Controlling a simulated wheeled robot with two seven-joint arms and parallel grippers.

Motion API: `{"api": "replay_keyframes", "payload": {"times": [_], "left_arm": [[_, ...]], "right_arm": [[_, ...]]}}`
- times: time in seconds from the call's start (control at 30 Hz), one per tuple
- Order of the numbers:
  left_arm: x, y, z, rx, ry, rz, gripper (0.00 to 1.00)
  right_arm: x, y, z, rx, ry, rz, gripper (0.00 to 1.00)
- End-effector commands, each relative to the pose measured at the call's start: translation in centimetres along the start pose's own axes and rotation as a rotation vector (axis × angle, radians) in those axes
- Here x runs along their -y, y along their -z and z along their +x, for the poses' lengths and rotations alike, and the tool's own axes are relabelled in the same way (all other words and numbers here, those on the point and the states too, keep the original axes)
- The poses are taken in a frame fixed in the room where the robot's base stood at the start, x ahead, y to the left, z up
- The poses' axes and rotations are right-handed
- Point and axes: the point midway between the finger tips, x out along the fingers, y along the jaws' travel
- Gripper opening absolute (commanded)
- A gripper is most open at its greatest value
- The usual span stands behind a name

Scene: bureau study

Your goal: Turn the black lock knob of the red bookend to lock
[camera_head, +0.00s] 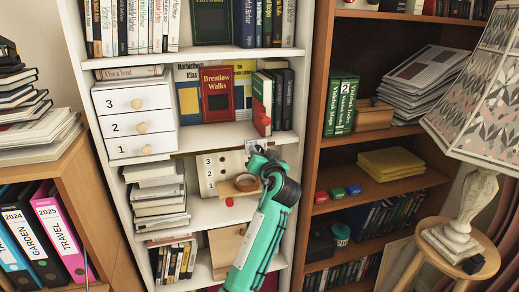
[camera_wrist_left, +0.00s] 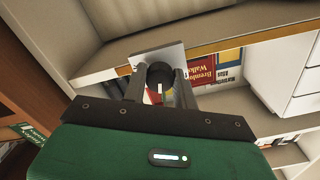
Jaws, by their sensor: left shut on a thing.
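My left gripper (camera_head: 258,158) is at the front edge of the middle shelf of the white bookcase. In the left wrist view the gripper (camera_wrist_left: 160,88) has its two dark fingers on either side of the black knob (camera_wrist_left: 160,72), shut on it. A pale line shows on the knob's face. Behind the knob is a grey metal plate (camera_wrist_left: 163,52) at the shelf edge; it also shows in the head view (camera_head: 256,142). A small red piece (camera_head: 264,126) stands just above it, beside the books; most of the bookend is hidden. My right gripper is not in view.
The red Bremlow Walks book (camera_head: 217,94) and other books stand on the same shelf. White drawers (camera_head: 133,118) are to the left. A patterned lamp (camera_head: 485,95) stands at the right.

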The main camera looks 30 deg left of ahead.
Motion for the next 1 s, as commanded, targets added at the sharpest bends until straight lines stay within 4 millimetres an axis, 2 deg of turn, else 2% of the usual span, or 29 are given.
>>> {"api": "replay_keyframes", "payload": {"times": [0.2,0.37,0.9,1.0], "left_arm": [[0.1,0.3,0.0,0.002,-0.002,0.176,0.06],[0.2,0.4,0.0,0.002,-0.002,0.312,0.06],[0.2,0.4,-0.1,0.002,-0.003,0.827,0.06],[0.2,0.3,-0.1,0.002,-0.004,0.919,0.06]], "right_arm": [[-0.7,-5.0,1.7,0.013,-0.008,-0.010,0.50],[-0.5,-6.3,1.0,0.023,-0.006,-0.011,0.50],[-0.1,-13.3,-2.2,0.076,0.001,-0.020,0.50],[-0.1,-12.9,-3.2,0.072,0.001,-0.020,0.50]]}}
